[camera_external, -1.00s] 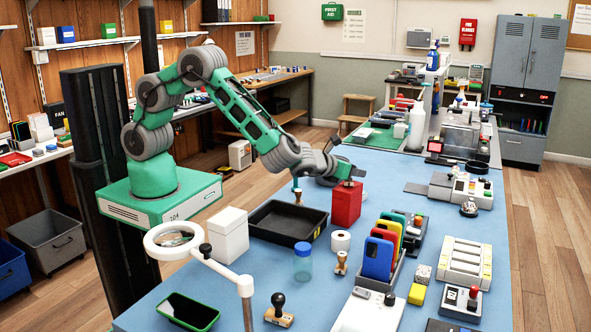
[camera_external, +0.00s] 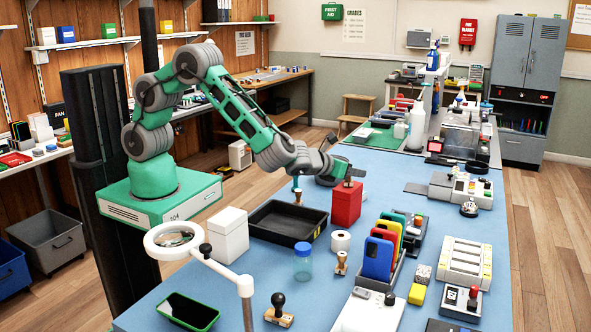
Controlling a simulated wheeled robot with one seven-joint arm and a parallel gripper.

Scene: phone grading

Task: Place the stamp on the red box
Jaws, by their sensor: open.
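The red box (camera_external: 346,206) stands on the blue table, right of the black tray. A small dark brown thing (camera_external: 348,183) shows at its top; it looks like a stamp standing on the lid, but it is too small to be sure. My gripper (camera_external: 353,174) is open just above the red box, with its fingers close around or over that small thing; I cannot tell if they touch it. Other stamps stand on the table: a black-knobbed one (camera_external: 279,310) at the front, a small wooden one (camera_external: 341,263), and a teal-topped one (camera_external: 297,193) behind the tray.
A black tray (camera_external: 272,237) and a white box (camera_external: 228,235) stand left of the red box. A white roll (camera_external: 340,241), a clear jar (camera_external: 302,262) and a rack of coloured phones (camera_external: 380,258) are in front. The blue table left of the front stamps is partly clear.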

